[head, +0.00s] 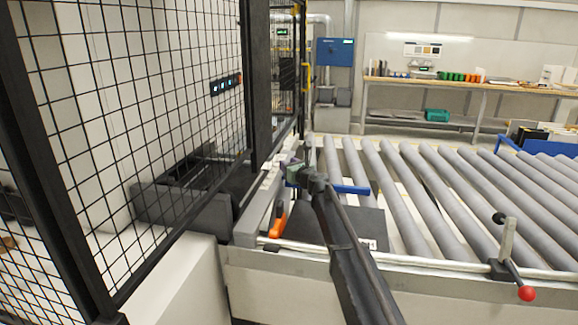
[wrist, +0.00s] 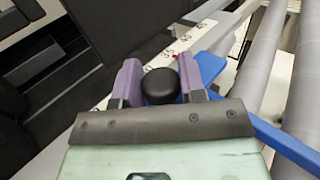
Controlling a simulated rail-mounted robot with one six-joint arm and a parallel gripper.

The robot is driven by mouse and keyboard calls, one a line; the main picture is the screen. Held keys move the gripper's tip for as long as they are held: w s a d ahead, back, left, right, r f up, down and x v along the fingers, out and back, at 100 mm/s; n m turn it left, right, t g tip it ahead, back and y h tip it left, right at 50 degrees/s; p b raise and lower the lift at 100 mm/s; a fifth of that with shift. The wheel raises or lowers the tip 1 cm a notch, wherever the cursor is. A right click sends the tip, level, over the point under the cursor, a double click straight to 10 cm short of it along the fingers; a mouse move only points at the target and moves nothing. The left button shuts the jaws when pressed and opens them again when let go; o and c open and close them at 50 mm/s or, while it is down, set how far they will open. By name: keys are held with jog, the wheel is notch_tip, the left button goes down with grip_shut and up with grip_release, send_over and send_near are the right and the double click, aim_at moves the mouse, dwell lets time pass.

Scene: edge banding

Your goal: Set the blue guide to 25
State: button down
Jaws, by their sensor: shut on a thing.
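The blue guide (head: 352,189) is a flat blue bar lying across the left end of the roller conveyor. In the wrist view the blue guide (wrist: 278,137) runs from beside the jaws toward the lower right. My gripper (wrist: 160,84) is shut on a round black knob (wrist: 160,88), with a purple-padded finger on each side of it. My gripper also shows in the head view (head: 292,170), above the rail. A pale scale (wrist: 182,42) with small numerals and a red mark lies just beyond the knob. The numerals are too small to read surely, and the jaws hide part of the scale.
Grey rollers (head: 412,190) extend to the right. A black mesh fence (head: 150,100) stands close on the left. An orange handle (head: 278,220) is near the rail, and a lever with a red ball (head: 526,293) is at the front edge. A workbench (head: 470,86) stands far back.

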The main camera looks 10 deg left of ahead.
jog(key=s, duration=0.5)
jog(key=shift+a, duration=0.25)
jog(key=c, duration=0.8)
grip_release()
jog(key=shift+w, duration=0.1)
jog(key=shift+o, duration=0.2)
jog(key=v, duration=1.1)
jog(key=shift+a, duration=0.1)
